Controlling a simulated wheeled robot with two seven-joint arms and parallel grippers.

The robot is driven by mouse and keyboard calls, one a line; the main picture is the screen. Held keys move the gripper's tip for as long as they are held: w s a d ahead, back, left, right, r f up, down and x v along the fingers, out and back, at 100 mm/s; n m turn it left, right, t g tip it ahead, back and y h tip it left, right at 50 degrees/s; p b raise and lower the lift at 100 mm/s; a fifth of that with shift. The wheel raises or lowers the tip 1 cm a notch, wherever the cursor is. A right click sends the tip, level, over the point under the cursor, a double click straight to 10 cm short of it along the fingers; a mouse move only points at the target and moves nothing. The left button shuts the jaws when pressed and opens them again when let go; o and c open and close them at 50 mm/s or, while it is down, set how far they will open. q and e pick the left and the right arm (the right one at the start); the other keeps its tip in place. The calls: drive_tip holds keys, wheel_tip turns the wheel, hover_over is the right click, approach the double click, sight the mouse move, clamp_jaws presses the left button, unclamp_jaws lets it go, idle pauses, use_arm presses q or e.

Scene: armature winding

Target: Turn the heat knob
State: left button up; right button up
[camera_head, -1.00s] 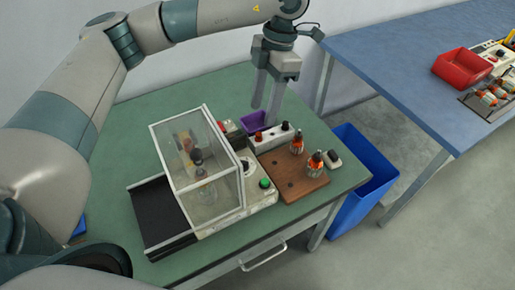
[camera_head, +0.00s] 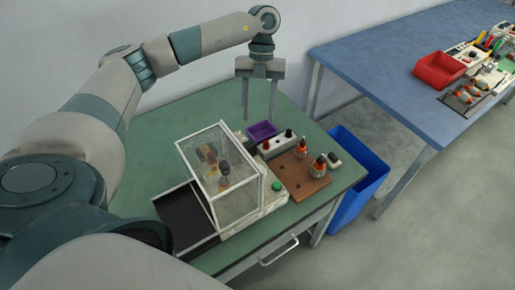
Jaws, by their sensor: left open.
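A white control box (camera_head: 278,147) with a red knob (camera_head: 266,145) and a dark knob (camera_head: 289,133) on top stands on the green table; I cannot tell which knob is for heat. My left gripper (camera_head: 259,115) is open and empty, fingers pointing down. In the picture it appears just behind the control box, above the purple bin, apart from the knobs. My right gripper is not in view.
A clear-walled guard (camera_head: 222,175) covers a machine with a green button (camera_head: 276,185). A purple bin (camera_head: 262,131) stands behind the control box. A brown board (camera_head: 300,178) holds orange-and-metal armatures. A blue bin (camera_head: 350,185) stands beside the table.

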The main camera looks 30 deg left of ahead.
use_arm(q)
drive_tip(key=shift+s+f, duration=0.1)
drive_tip(key=p+x, duration=0.7)
drive_tip(key=x, duration=0.8)
drive_tip(key=shift+s+d+f, duration=0.15)
drive_tip(key=shift+f, duration=0.05)
drive_tip(key=shift+x, duration=0.85)
drive_tip(key=c, duration=1)
